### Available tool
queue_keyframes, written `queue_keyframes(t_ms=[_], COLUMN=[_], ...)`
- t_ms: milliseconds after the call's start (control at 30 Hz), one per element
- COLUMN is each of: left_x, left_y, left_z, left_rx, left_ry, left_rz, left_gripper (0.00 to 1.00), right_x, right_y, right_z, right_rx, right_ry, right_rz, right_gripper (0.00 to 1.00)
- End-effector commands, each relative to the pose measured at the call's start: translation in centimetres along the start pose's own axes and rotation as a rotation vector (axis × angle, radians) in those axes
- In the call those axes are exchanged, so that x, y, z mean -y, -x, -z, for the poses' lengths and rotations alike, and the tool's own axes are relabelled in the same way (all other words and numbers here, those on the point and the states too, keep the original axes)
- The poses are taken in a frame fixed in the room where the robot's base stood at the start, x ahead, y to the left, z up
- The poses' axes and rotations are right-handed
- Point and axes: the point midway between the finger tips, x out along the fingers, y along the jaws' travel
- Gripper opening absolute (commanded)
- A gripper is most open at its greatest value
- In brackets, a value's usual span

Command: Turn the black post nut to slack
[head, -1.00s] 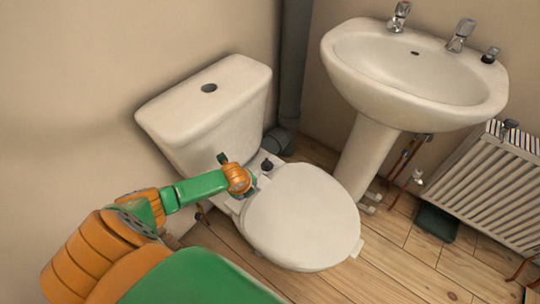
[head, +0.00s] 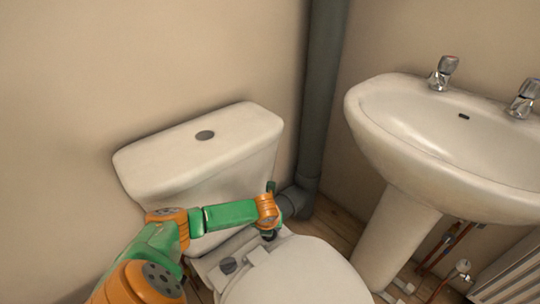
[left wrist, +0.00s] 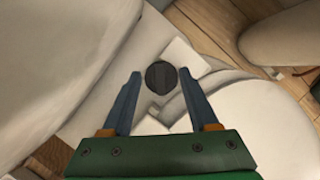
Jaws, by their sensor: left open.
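A round black nut (left wrist: 161,78) with a raised bar across it sits at the back of the toilet seat, between the open fingers of my left gripper (left wrist: 160,73) in the left wrist view. The fingers are apart, one on each side, and I see no clear contact. In the head view my left gripper (head: 268,230) points down at the right seat hinge and mostly hides the nut there. A second dark round fitting (head: 228,266) shows uncovered at the left hinge. My right gripper is not in view.
The white cistern (head: 200,150) stands close behind my left gripper. A grey soil pipe (head: 322,100) rises just to the right. The basin (head: 450,150) and its pedestal (head: 395,240) stand further right. The toilet lid (head: 300,275) lies closed in front.

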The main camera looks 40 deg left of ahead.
Motion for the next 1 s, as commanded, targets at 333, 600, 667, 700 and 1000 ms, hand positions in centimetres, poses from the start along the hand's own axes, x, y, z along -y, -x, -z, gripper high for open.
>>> queue_keyframes(t_ms=[333,600,667,700,1000], left_x=[0.0,0.0,0.0,0.0,0.1], left_y=[-1.0,-1.0,-1.0,-1.0,-0.8], left_z=[0.0,0.0,0.0,0.0,-0.1], left_rx=[0.001,0.001,0.001,0.001,0.001], left_ry=[0.0,0.0,0.0,0.001,0.07], left_rz=[0.001,0.001,0.001,0.0,-0.027], left_gripper=[0.57,0.0,0.0,0.0,0.0], right_x=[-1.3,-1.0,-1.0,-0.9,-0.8], right_y=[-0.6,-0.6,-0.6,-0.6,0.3], right_z=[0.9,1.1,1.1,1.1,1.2], right_rx=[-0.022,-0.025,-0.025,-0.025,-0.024], right_ry=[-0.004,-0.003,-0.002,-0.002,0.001], right_rz=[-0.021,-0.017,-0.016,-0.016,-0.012], right_gripper=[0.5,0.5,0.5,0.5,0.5])
